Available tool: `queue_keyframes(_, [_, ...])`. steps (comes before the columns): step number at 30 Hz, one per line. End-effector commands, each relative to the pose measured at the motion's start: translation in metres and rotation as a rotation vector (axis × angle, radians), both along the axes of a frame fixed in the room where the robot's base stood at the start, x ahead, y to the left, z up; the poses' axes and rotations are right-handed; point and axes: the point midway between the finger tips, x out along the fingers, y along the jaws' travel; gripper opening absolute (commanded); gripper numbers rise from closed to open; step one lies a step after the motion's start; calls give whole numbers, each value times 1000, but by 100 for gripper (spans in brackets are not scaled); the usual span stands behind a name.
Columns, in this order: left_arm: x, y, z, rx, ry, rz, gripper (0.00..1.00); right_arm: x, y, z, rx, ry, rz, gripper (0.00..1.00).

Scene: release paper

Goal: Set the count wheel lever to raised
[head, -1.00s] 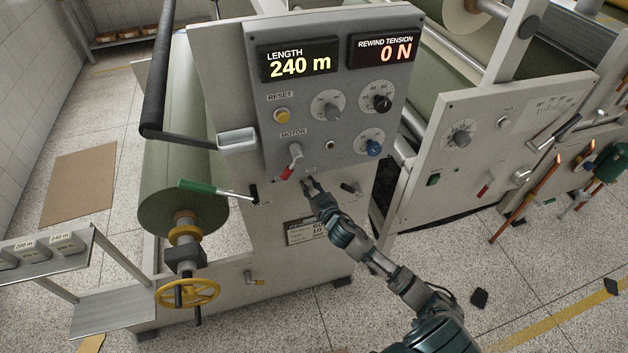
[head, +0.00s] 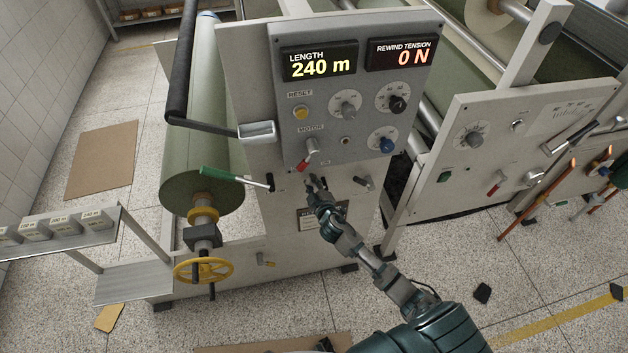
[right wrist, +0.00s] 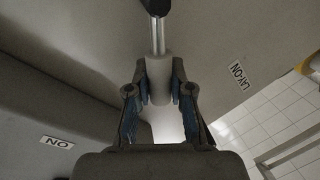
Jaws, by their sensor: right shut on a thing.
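My right gripper (head: 315,183) is at the front of the machine, just below the grey control panel. In the right wrist view the gripper (right wrist: 160,88) has its two fingers closed on the pale grey grip of a lever (right wrist: 158,72). The lever's metal rod runs from the grip to a black base at the top of that view. No label reading count wheel is legible, so I cannot confirm the lever's name. In the head view my fingers hide most of this lever, and its position is hard to judge. My left gripper is not in view.
The control panel (head: 290,130) carries knobs and a red-tipped motor lever (head: 308,158) close above my gripper. A green-handled lever (head: 232,176) lies to the left, a black lever (head: 362,182) to the right. A yellow handwheel (head: 204,271) is lower left.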

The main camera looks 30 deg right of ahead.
Motion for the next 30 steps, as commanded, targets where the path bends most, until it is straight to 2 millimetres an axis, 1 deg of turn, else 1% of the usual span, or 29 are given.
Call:
queue_keyframes(16, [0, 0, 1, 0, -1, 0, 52, 0, 3, -3, -26, 9, 3, 0])
queue_keyframes(17, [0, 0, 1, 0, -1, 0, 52, 0, 3, -3, -25, 9, 3, 26])
queue_keyframes(18, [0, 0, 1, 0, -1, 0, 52, 0, 3, -3, -25, 9, 3, 36])
queue_keyframes(19, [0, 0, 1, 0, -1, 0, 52, 0, 3, -3, -25, 9, 3, 43])
queue_keyframes(20, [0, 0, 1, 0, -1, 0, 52, 0, 3, -3, -25, 9, 3, 47])
queue_keyframes(27, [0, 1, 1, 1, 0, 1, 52, 0, 2, -2, -23, 7, 1, 47])
queue_keyframes(30, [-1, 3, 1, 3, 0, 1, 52, -4, 2, -1, -23, 7, 2, 47])
